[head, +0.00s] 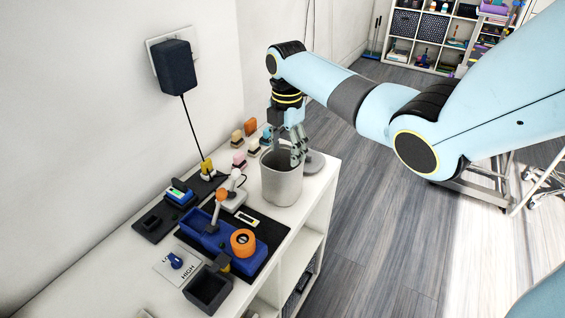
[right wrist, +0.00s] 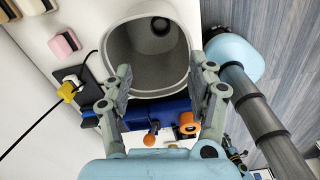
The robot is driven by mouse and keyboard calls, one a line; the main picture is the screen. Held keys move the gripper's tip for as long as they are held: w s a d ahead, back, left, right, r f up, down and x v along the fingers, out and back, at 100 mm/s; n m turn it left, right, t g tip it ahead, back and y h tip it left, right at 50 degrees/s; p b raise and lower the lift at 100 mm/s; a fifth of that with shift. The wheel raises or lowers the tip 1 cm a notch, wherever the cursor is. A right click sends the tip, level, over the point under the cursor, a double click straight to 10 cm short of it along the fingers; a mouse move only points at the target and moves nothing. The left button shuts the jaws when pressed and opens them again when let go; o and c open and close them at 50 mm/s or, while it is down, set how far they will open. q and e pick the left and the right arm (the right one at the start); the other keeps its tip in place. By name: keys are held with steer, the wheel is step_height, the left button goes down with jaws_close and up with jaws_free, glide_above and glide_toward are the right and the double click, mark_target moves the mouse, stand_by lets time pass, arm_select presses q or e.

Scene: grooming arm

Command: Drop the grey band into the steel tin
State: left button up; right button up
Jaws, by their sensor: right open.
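The steel tin (head: 282,185) is a tall grey open cylinder standing on the white shelf top. Its open mouth shows large in the right wrist view (right wrist: 122,55). A small dark ring-like thing, which looks like the grey band (right wrist: 161,26), lies inside the tin against the pale interior. My right gripper (head: 298,158) is at the tin's mouth, pointing down. In the right wrist view its fingers (right wrist: 160,90) are apart with nothing between them. In the head view the band is hidden by the tin's wall. My left gripper is not in view.
A grey round lid (head: 315,163) lies behind the tin. A blue device with an orange roll (head: 243,242) and a small orange-and-white arm (head: 223,195) stand in front. A dark open box (head: 208,288) sits nearer. Several coloured blocks (head: 238,160) lie behind, at left.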

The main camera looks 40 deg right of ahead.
step_height(320, 180, up, 11)
stand_by(0.3)
